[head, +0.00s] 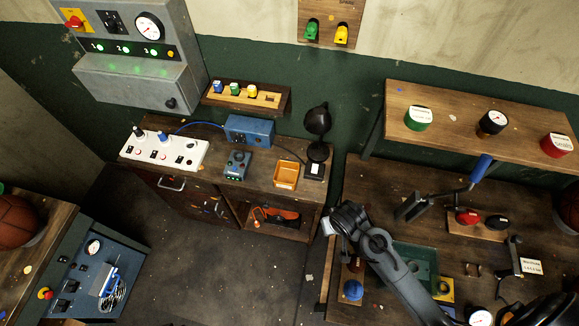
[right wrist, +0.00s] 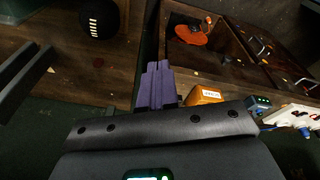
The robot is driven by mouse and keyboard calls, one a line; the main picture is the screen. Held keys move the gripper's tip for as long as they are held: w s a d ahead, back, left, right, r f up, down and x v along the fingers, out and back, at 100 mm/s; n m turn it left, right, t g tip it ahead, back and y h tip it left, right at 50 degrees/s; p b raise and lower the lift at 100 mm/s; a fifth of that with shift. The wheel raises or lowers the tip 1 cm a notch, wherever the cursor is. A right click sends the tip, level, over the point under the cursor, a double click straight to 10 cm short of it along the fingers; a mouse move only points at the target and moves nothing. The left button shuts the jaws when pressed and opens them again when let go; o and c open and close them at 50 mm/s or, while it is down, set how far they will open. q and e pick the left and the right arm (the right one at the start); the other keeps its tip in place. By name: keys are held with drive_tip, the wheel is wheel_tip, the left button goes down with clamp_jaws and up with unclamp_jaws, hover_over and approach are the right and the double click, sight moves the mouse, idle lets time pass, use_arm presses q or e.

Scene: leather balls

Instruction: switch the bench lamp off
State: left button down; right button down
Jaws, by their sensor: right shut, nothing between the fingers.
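The bench lamp (head: 318,119) is black, with a rounded head on a stem. It stands at the right end of the middle bench, and a white patch (head: 314,169) shows on its base. No glow shows on it, and I cannot make out its switch. My right arm comes in from the lower right in the head view. Its gripper (head: 331,226) is in front of the bench's right end, below the lamp and apart from it in the picture. In the right wrist view the gripper (right wrist: 155,88) has its purple fingers together, empty. My left gripper is not in view.
An orange tray (head: 286,175) sits left of the lamp; it also shows in the right wrist view (right wrist: 204,96). A blue box (head: 249,130) and white switch strip (head: 164,149) are farther left. The right bench (head: 350,180) stands close by. Floor is clear in front.

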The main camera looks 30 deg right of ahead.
drive_tip(key=w+d+f+m+b, duration=0.2)
drive_tip(key=w+f, duration=0.2)
drive_tip(key=w, duration=0.2)
drive_tip(key=m+t+h+b, duration=0.1)
drive_tip(key=m+b, duration=0.2)
drive_tip(key=b, duration=0.4)
approach(317, 166)
wheel_tip(317, 166, up, 3)
drive_tip(key=s+a, duration=0.1)
drive_tip(key=s, duration=0.1)
drive_tip(key=shift+w+r, duration=0.15)
drive_tip(key=shift+w, duration=0.4)
drive_tip(key=shift+b+x, duration=0.35)
drive_tip(key=shift+x, duration=4.7)
drive_tip(key=shift+d, duration=0.2)
